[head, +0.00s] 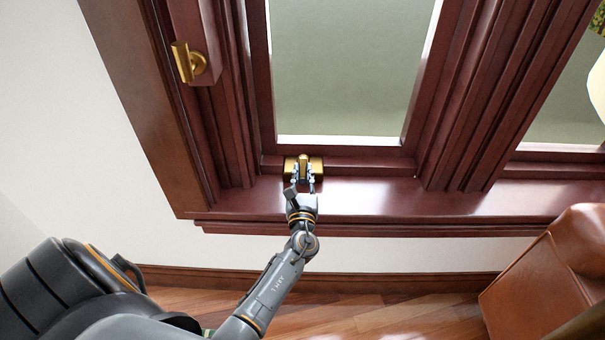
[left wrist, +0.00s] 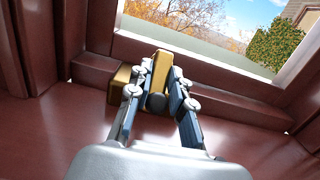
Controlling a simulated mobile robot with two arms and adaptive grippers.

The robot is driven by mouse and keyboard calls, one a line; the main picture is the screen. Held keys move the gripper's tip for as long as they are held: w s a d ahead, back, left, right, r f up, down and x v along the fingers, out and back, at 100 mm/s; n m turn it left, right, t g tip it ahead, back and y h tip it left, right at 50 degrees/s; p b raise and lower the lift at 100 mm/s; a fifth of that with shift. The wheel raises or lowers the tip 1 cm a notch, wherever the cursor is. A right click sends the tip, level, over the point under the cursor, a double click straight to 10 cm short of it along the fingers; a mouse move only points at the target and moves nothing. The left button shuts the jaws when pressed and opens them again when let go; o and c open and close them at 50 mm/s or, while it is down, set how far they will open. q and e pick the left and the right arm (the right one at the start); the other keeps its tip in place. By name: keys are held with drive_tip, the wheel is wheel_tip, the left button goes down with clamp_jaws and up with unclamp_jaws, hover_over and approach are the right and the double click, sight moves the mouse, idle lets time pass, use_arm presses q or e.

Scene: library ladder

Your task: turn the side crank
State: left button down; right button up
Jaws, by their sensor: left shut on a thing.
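A brass crank (head: 316,166) with a wide base is mounted at the bottom of the dark red window frame, just above the sill. My left gripper (head: 303,173) reaches it from below and is shut on its upright knob. In the left wrist view the gold knob (left wrist: 161,67) stands between the two blue-padded fingers, and part of the brass base (left wrist: 119,83) shows behind the left finger. The fingers hide part of the crank. A second brass handle (head: 187,62) is on the left side of the frame, apart from the gripper. My right gripper is not in view.
The window sill (head: 400,197) sticks out under the gripper, with window glass (head: 345,70) above. A brown leather seat (head: 545,275) stands at the lower right. The wooden floor (head: 390,312) between my arm and the seat is clear.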

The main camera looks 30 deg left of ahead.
use_arm(q)
drive_tip(key=shift+r, duration=0.1)
drive_tip(key=c, duration=1.2)
unclamp_jaws()
drive_tip(key=shift+w, duration=0.1)
drive_tip(key=v, duration=1.2)
